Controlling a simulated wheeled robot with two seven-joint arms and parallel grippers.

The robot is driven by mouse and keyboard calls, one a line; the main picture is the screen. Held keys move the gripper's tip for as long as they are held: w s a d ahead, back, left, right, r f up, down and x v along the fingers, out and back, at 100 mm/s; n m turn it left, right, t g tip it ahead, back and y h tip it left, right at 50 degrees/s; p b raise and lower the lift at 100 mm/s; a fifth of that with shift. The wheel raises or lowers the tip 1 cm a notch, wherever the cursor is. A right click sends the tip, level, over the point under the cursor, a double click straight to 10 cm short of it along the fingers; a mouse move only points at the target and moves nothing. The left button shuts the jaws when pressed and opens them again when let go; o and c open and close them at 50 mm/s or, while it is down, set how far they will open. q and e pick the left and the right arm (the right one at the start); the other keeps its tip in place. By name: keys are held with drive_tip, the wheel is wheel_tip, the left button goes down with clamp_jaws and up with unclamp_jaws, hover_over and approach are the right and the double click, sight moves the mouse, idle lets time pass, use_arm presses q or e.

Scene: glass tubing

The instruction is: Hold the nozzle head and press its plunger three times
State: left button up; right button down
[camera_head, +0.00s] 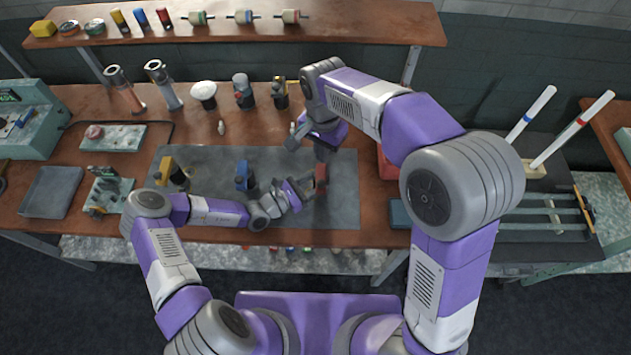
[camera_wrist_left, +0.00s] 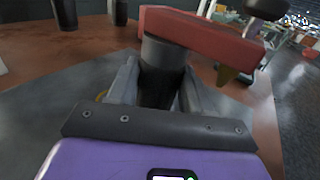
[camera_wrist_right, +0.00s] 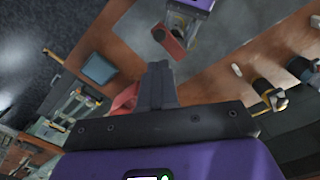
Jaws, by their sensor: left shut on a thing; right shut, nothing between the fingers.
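The nozzle head has a dark body with a grey collar (camera_wrist_left: 163,52) and a red top (camera_wrist_left: 200,30). My left gripper (camera_wrist_left: 155,90) is shut around its dark body in the left wrist view. In the head view the red top (camera_head: 321,173) shows above the grey mat, beside my left gripper (camera_head: 306,190). My right gripper (camera_head: 323,152) is shut and empty, above and apart from the red top. In the right wrist view its closed fingers (camera_wrist_right: 160,82) are in front, with the red top (camera_wrist_right: 170,40) beyond them. I cannot make out the plunger separately.
A yellow-topped nozzle head (camera_head: 168,170) and a blue-topped one (camera_head: 243,175) stand on the grey mat (camera_head: 210,160). A red box (camera_head: 386,165) is right of the mat. Several tools stand along the back. The mat's right front is clear.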

use_arm(q)
drive_tip(key=o, duration=1.3)
drive_tip(key=shift+o, duration=0.2)
use_arm(e)
wheel_tip(320, 180, up, 7)
use_arm(q)
drive_tip(key=shift+a, duration=0.1)
use_arm(e)
drive_tip(key=shift+r, duration=0.1)
use_arm(q)
drive_tip(key=v, duration=1.2)
